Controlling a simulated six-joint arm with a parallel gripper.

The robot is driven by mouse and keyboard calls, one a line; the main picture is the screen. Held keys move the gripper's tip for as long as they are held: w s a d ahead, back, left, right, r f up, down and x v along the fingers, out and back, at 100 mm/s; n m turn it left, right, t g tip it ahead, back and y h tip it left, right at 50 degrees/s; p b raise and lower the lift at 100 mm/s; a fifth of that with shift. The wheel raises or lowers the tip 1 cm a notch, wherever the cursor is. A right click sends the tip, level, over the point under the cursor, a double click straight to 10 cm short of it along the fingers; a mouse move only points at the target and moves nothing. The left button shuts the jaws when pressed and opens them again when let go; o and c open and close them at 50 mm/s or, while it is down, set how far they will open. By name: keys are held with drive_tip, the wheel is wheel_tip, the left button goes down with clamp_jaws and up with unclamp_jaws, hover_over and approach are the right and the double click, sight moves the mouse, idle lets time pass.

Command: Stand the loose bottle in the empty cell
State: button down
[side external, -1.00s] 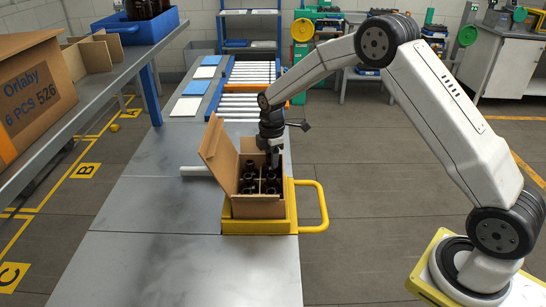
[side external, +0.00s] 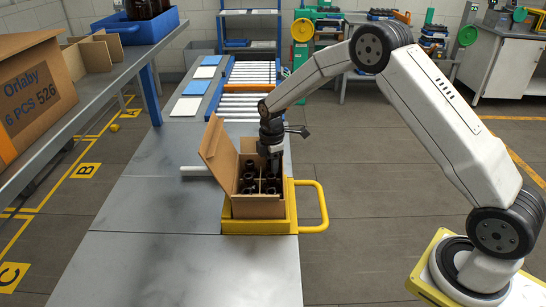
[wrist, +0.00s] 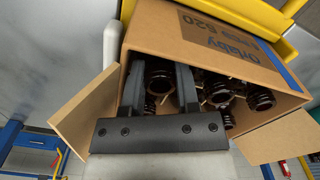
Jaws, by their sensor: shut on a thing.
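An open cardboard box (side external: 257,207) with dividers stands on the table, several dark amber bottles (side external: 249,177) upright in its cells. My gripper (side external: 272,170) points down into the far right part of the box. In the wrist view, my gripper (wrist: 159,72) is shut on a dark bottle (wrist: 160,82), its neck between the two fingers. The held bottle's lower part is hidden in the box. Other bottle necks (wrist: 262,98) show to the right of the fingers. The empty cell cannot be made out; the gripper and bottles cover part of the box.
The box sits in a yellow tray (side external: 230,226) with a side handle (side external: 318,203). The box's flap (side external: 217,152) stands open at the left. A roller conveyor (side external: 250,75) is behind. A shelf with a large carton (side external: 38,90) is at the left. The table in front is clear.

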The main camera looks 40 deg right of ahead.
drive_tip(key=shift+c, duration=1.4)
unclamp_jaws()
drive_tip(key=shift+r, duration=3.85)
drive_tip(key=shift+s, duration=0.1)
drive_tip(key=shift+s+a+r+m, duration=0.2)
drive_tip(key=shift+s+m, duration=0.3)
drive_tip(key=s+a+m+t, duration=0.2)
drive_tip(key=s+a+m, duration=0.2)
drive_tip(key=s+m, duration=0.9)
drive_tip(key=s, duration=1)
drive_tip(key=shift+s+a+t, duration=0.15)
drive_tip(key=shift+s+t, duration=0.15)
